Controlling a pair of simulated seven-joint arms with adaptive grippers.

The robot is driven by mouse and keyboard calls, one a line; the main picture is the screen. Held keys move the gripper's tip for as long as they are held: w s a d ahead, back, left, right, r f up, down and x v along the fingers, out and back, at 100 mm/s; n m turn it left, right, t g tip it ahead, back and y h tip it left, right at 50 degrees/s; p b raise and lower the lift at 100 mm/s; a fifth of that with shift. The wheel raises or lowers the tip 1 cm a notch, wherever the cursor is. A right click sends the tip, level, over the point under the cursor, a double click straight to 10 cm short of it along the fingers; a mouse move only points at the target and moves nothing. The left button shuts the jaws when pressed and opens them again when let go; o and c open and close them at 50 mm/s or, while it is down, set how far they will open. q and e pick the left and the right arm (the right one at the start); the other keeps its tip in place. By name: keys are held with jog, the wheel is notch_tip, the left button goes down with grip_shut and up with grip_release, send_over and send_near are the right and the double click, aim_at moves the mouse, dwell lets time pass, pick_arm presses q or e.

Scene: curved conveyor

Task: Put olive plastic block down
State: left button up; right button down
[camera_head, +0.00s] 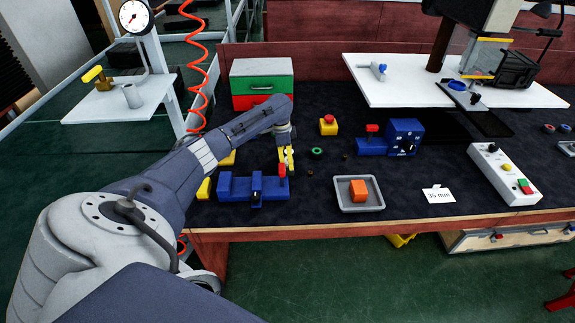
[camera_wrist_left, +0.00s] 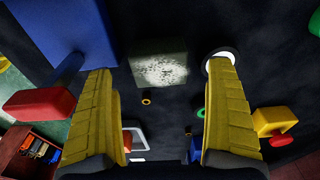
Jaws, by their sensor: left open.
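My left gripper (camera_head: 285,158) points down over the dark table top, beside the blue fixture with the red knob. The left wrist view shows its two yellow ridged fingers (camera_wrist_left: 162,78) spread wide apart. A dull green-grey block with a speckled white patch, which looks like the olive plastic block (camera_wrist_left: 158,70), lies between the fingertips, with a gap on each side. I cannot make this block out in the head view. My right gripper is not in view.
The blue fixture (camera_head: 238,189) is close to the left gripper. A grey tray (camera_head: 347,204) holds an orange block (camera_head: 359,190). A green ring (camera_head: 317,153) and a yellow box with a red button (camera_head: 328,127) are to the right. A green-and-red case (camera_head: 262,84) stands behind.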

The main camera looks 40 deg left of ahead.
pick_arm(q)
jog(key=shift+w+d+f, duration=0.1)
jog(key=shift+d+f, duration=0.05)
jog(key=shift+f, duration=1.25)
jog(key=c, duration=1.5)
jog(key=shift+o, duration=0.2)
jog(key=shift+r, duration=0.1)
jog(key=shift+r, duration=0.1)
